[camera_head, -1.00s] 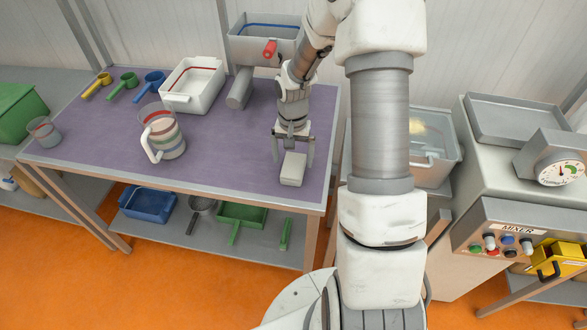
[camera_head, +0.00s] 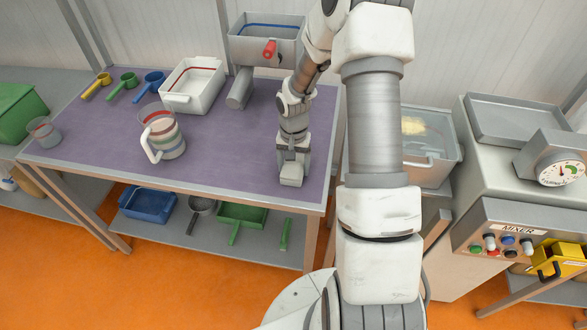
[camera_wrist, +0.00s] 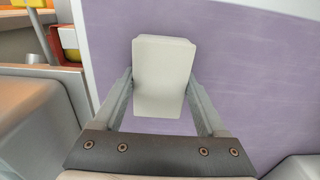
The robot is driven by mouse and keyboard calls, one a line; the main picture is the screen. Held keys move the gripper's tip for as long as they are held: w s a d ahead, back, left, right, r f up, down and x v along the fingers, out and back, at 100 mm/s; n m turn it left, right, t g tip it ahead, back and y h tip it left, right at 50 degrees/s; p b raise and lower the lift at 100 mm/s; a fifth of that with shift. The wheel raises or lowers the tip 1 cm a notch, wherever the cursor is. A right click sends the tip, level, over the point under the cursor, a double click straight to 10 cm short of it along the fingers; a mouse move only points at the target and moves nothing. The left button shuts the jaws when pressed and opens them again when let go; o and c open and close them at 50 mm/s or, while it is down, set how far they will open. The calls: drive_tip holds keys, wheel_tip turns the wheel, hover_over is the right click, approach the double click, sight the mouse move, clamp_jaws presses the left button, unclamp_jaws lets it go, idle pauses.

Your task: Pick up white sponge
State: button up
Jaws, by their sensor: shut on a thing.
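The white sponge (camera_head: 291,176) is a pale block at the front right part of the purple table top (camera_head: 225,150). My gripper (camera_head: 293,165) is over it from above, with its fingers closed against its two sides. In the wrist view the sponge (camera_wrist: 163,78) stands out between the two fingers of my gripper (camera_wrist: 160,95), one at each side. I cannot tell whether the sponge is lifted off the table.
A striped measuring jug (camera_head: 163,135) and a white tub (camera_head: 193,85) stand left of my gripper. Yellow, green and blue scoops (camera_head: 150,83) lie at the back left. A grey hopper (camera_head: 266,45) with a pipe is behind. The table middle is clear.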

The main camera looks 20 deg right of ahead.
sight(294, 165)
drive_tip(key=shift+r, duration=0.15)
wheel_tip(294, 165, up, 4)
drive_tip(key=shift+d+r, duration=0.1)
drive_tip(key=s+d+r, duration=0.1)
drive_tip(key=d+r, duration=0.5)
drive_tip(key=d, duration=0.5)
drive_tip(key=shift+d+r, duration=0.2)
drive_tip(key=shift+r, duration=0.05)
drive_tip(key=o, duration=0.6)
drive_tip(key=c, duration=0.5)
drive_tip(key=shift+p, duration=0.3)
